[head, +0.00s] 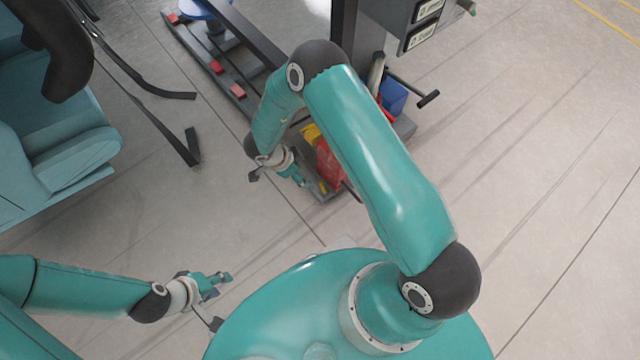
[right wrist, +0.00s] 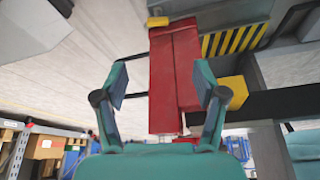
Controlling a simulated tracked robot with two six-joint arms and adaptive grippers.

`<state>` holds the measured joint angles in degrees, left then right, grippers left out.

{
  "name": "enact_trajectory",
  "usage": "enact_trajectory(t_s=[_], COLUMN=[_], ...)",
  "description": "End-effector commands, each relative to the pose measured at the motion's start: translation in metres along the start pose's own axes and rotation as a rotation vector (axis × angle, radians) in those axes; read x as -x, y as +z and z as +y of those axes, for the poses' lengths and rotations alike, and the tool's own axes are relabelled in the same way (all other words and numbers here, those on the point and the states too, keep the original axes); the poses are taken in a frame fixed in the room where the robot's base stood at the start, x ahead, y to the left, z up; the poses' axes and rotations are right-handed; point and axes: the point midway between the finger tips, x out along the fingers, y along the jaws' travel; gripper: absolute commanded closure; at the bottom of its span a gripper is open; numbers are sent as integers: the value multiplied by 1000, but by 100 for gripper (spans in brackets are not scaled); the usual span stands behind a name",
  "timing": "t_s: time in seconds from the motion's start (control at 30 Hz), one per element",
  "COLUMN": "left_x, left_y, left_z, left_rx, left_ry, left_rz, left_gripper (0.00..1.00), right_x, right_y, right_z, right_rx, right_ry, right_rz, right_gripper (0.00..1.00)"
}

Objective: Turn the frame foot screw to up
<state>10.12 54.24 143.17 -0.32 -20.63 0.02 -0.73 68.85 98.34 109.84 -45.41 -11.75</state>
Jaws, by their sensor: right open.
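My right gripper (head: 300,181) is low beside the end of the dark frame in the head view. In the right wrist view its two teal fingers (right wrist: 162,88) are spread, with nothing held between them. A red block-like part (right wrist: 174,70) stands beyond and between the fingers, and it also shows in the head view (head: 329,166). I cannot pick out the frame foot screw for certain; it may be hidden or too small. My left gripper (head: 217,284) hangs over bare floor at the lower left, away from the frame; its jaw opening is unclear.
The dark frame rail (head: 205,62) carries red blocks. A blue bin (head: 393,95) and a black-ended handle (head: 428,98) are right of my right arm. A teal seat (head: 75,155) is at the left. A yellow-black striped edge (right wrist: 235,40) is near the red part. Floor at right is clear.

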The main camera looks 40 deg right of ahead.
Motion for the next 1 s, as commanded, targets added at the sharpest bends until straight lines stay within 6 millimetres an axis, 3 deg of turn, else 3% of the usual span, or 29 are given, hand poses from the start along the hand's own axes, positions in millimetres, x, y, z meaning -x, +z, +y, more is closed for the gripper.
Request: enact_trajectory(t_s=[0.27, 0.7, 1.0], left_x=[-12, -49, -64], left_y=[0, 0, 0], left_z=[-4, -18, -23], left_rx=[0, 0, 0], left_ry=[0, 0, 0], left_rz=[0, 0, 0], left_gripper=[60, 60, 60], right_x=[-28, -122, -162], right_y=[2, 3, 2], right_z=[3, 4, 4], right_rx=[-21, -21, -20], right_ry=[18, 17, 14], right_rz=[0, -1, -2], right_gripper=[29, 29, 29])
